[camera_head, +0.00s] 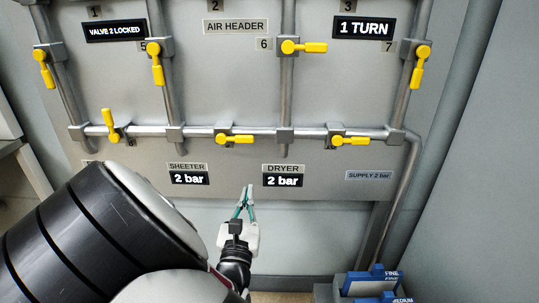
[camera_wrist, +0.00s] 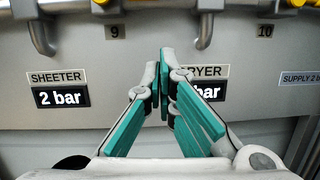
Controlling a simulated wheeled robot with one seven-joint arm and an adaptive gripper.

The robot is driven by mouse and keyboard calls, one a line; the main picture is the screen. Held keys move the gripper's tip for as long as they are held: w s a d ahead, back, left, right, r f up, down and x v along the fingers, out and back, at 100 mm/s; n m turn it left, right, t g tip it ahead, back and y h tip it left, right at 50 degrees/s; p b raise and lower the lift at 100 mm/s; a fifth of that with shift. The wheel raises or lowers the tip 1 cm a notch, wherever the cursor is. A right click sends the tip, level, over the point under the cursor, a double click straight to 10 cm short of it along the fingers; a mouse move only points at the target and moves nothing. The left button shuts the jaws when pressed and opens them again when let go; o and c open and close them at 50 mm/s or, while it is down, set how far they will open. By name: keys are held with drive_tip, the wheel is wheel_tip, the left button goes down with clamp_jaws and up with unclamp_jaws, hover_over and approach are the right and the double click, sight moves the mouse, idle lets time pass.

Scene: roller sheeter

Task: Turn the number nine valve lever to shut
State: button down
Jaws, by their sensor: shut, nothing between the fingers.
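The number nine valve is the middle one on the horizontal pipe, with a yellow lever (camera_head: 235,139) lying along the pipe and its grip pointing right. Its number plate 9 (camera_wrist: 115,31) shows in the wrist view, where only a bit of yellow is visible at the top edge. My gripper (camera_head: 247,190) is shut and empty, below the pipe and below this lever, apart from it. In the wrist view my gripper's fingertips (camera_wrist: 162,62) meet in front of the panel between the SHEETER and DRYER signs, partly covering the DRYER sign.
On the same pipe, a yellow lever (camera_head: 110,125) at left stands across it, and number ten's lever (camera_head: 350,140) lies along it. Several more levers sit on the upright pipes above. A bent pipe (camera_head: 407,195) runs down at right. Blue items (camera_head: 372,280) stand at lower right.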

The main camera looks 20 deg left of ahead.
sight(235, 139)
drive_tip(key=w+a+r+n+y+b, duration=0.1)
drive_tip(key=w+a+r, duration=0.3)
drive_tip(key=w, duration=0.4)
drive_tip(key=shift+w+r+b, duration=0.25)
drive_tip(key=shift+r+b, duration=0.45)
drive_tip(key=shift+b, duration=0.2)
